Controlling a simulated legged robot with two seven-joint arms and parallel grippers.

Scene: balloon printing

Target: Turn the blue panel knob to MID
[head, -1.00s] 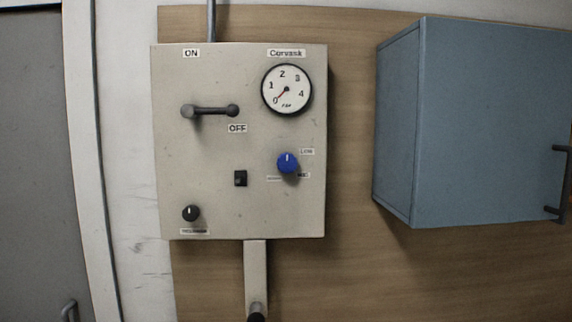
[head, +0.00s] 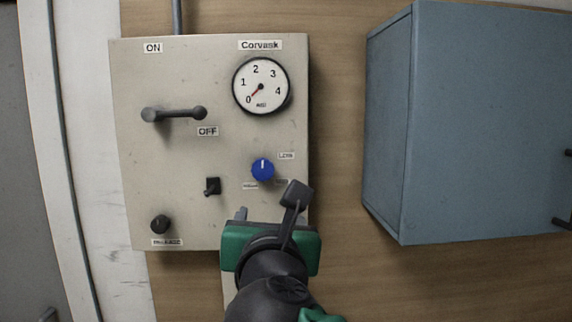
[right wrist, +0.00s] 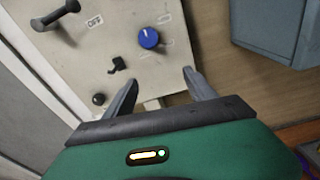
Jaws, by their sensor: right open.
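The blue knob (head: 263,169) is on the right side of the beige panel (head: 180,90), its white pointer mark facing up. Small labels sit around it; the upper right one (head: 286,155) seems to read LOW, and the others are too small or partly hidden to read. My right gripper (head: 268,202) is open and empty, just below the knob and apart from it. In the right wrist view the knob (right wrist: 149,38) lies ahead of the two spread fingers, between their lines. My left gripper is not in view.
The panel also carries a lever (head: 175,114) near the OFF label, a gauge (head: 261,87) with its needle near 0, a black switch (head: 213,186) and a black knob (head: 161,224). A blue-grey cabinet (head: 470,120) juts out at the right.

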